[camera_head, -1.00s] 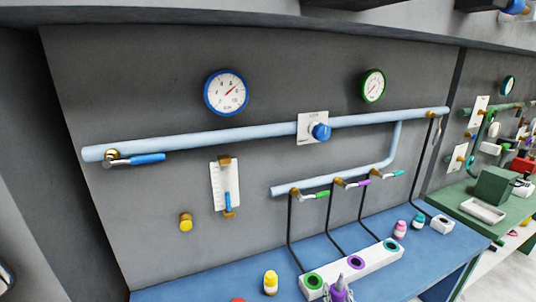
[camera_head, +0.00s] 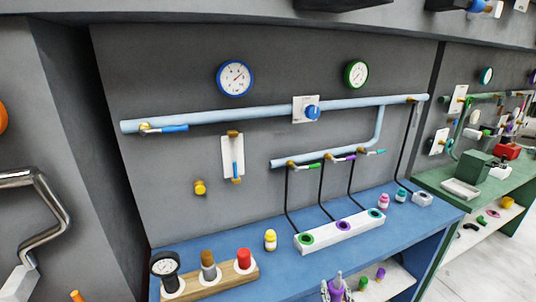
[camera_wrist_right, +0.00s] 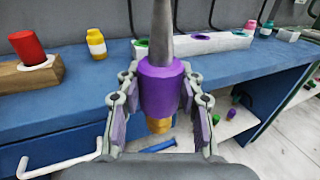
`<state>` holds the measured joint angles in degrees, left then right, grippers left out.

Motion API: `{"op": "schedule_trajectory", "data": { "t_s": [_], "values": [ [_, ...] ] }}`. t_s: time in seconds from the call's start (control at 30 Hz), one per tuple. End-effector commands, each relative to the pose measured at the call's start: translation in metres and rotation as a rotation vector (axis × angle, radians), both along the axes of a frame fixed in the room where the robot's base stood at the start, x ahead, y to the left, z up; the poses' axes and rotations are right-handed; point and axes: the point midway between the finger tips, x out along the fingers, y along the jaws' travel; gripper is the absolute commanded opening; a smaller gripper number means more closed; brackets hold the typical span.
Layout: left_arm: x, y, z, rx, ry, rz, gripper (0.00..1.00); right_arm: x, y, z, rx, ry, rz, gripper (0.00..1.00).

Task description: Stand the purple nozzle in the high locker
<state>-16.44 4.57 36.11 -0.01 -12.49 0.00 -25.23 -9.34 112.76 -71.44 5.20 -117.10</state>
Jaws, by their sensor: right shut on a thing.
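My right gripper (camera_head: 336,291) is shut on the purple nozzle (camera_wrist_right: 160,88). The nozzle has a purple collar, a grey tapered tip pointing up and a brass lower end. It is upright between the fingers in the right wrist view, held in front of the blue bench. In the head view only the top of the gripper and nozzle shows, at the bottom edge. My left gripper is not in view. I cannot identify the high locker in these frames.
The blue bench (camera_head: 285,265) carries a white block (camera_head: 325,236) with three ringed holes, a wooden stand (camera_head: 240,279), a yellow bottle (camera_head: 270,240) and small bottles. Purple and green pieces lie on the lower shelf (camera_head: 395,285). A bent metal bar (camera_head: 52,215) is at left.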

Motion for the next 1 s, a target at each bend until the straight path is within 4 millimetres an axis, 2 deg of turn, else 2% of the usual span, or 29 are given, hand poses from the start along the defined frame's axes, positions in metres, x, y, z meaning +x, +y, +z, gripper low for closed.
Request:
{"op": "schedule_trajectory", "data": {
  "t_s": [0.13,0.4,0.97,1.0],
  "values": [
    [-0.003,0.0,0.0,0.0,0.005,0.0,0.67,-0.006,0.001,-0.006,0.002,0.0,0.004,0.0],
    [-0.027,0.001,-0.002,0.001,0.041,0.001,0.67,-0.018,-0.002,-0.015,0.002,-0.006,-0.011,0.0],
    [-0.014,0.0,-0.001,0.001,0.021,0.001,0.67,-0.02,-0.004,-0.016,-0.001,-0.007,-0.017,0.0],
    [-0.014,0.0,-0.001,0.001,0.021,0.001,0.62,-0.02,-0.004,-0.016,-0.001,-0.006,-0.017,0.0]
  ]
}}
